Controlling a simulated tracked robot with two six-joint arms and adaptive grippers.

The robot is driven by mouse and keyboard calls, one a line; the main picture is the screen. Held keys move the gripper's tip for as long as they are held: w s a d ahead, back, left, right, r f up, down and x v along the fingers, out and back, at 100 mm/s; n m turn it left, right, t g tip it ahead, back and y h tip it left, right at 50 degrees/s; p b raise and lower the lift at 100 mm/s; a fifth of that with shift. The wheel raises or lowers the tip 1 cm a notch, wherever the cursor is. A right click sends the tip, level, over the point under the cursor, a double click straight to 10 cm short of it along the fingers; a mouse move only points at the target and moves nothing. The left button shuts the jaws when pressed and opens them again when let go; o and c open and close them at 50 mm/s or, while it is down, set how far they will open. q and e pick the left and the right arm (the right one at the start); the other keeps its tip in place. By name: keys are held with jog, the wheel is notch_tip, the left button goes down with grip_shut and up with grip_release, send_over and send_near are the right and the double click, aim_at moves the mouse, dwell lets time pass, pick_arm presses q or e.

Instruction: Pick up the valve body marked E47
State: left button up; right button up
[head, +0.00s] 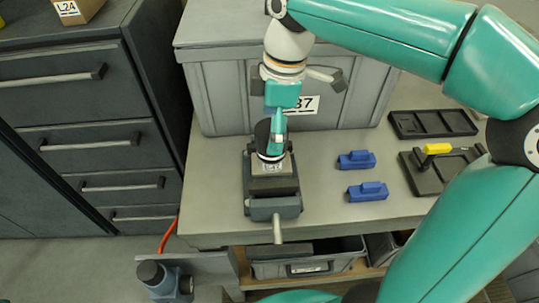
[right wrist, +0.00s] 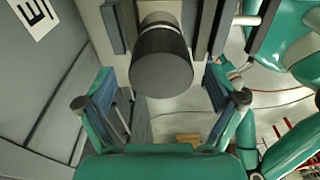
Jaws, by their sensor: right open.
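A valve body (head: 263,137) with a dark round cap stands upright in a dark vise (head: 272,207) on the grey bench. A small pale label shows low on its front, too small to read surely. My right gripper (head: 277,122) points down at it from above. In the right wrist view, the dark cap (right wrist: 162,62) lies between the two spread fingers of the right gripper (right wrist: 160,85), with gaps on both sides. The right gripper is open and holds nothing. My left gripper is not in view.
A large lidded grey bin (head: 225,90) with a partly hidden label stands close behind the vise. Two blue blocks (head: 356,160) and black trays (head: 432,123) lie to the right. Another dark-capped part (head: 166,279) stands lower left, near the dark drawers (head: 95,143).

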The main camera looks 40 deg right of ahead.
jog(key=shift+w+a+f, duration=0.1)
jog(key=shift+f, duration=0.8)
jog(key=shift+c, duration=0.3)
jog(key=c, duration=1.6)
jog(key=shift+r, duration=0.1)
grip_shut()
jog(key=shift+r, duration=0.1)
